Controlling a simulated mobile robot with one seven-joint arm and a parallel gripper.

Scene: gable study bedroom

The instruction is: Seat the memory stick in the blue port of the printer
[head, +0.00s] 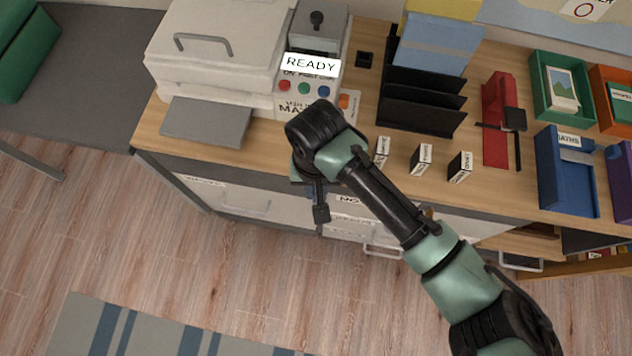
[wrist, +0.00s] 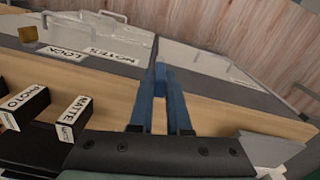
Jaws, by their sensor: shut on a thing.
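The white printer (head: 215,55) stands at the back left of the desk, with a READY sign on its right part. Red, green and blue round spots show below the sign; I cannot tell whether the blue spot (head: 323,90) is the port. My gripper (head: 317,192) is in front of the desk's front edge, below the printer, mostly hidden behind my wrist in the head view. In the wrist view its blue fingers (wrist: 161,75) are close together on a small thing. This is probably the memory stick, but the fingers hide nearly all of it.
Several small black labelled boxes (head: 421,158) stand on the desk right of my arm. A black rack (head: 425,100), a red holder (head: 497,120) and a blue tray (head: 567,175) are farther right. Labelled drawers (wrist: 95,45) lie below the desk edge. The printer's grey tray (head: 207,121) juts forward.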

